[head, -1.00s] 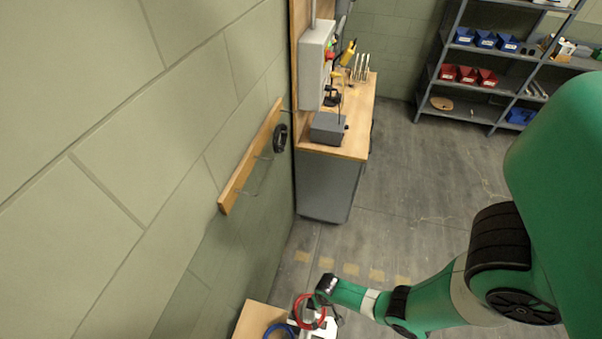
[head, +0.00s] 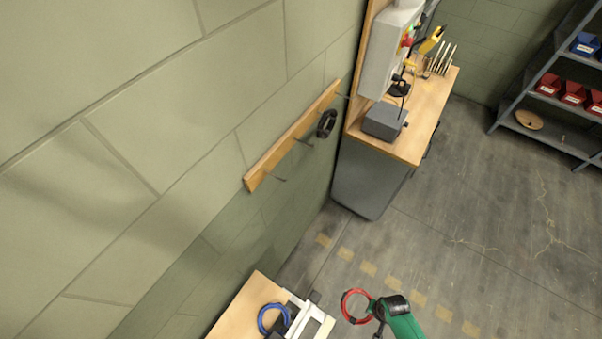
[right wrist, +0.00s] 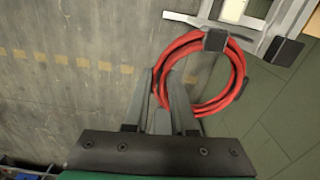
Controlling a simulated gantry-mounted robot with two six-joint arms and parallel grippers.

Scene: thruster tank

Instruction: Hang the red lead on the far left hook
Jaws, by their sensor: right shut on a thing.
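The red lead (head: 345,299) is a coiled ring in the lower middle of the head view, and it also shows in the right wrist view (right wrist: 243,72). My right gripper (head: 373,309) is shut on the ring's side; its fingers (right wrist: 161,88) cross the coil in the right wrist view. The lead hangs clear of the wall. A wooden hook rail (head: 262,172) is fixed to the wall, up and left of the lead. The far left hook (head: 277,178) is a thin bare peg near the rail's left end. My left gripper is not in view.
A black coil (head: 327,124) hangs towards the rail's right end. A wooden table (head: 238,306) at the bottom holds a blue lead (head: 261,319) and a pale frame (head: 318,319). A workbench (head: 420,135) stands right of the rail. Open floor lies to the right.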

